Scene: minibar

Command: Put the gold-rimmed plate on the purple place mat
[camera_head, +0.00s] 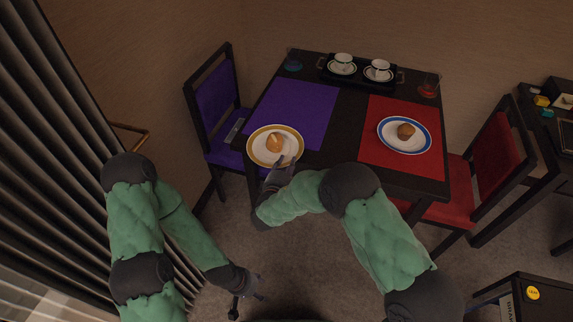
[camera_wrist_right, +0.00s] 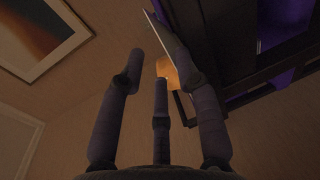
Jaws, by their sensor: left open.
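The gold-rimmed plate (camera_head: 257,157), white with a bread roll (camera_head: 275,142) on it, is at the front-left of the table. It overlaps the front of the purple place mat (camera_head: 292,105) and reaches past the table's front edge. My right gripper (camera_head: 281,171) is at the plate's near rim. In the right wrist view its fingers (camera_wrist_right: 157,65) are apart, with a thin pale edge, likely the plate's, along the right finger; whether they grip it I cannot tell. My left gripper (camera_head: 248,290) is open and empty, low over the floor.
A red mat (camera_head: 377,158) holds a blue-rimmed plate (camera_head: 382,142) with a muffin. A black tray (camera_head: 330,81) with two cups stands at the back, between a blue glass (camera_head: 292,62) and a red glass (camera_head: 429,88). Purple and red chairs flank the table.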

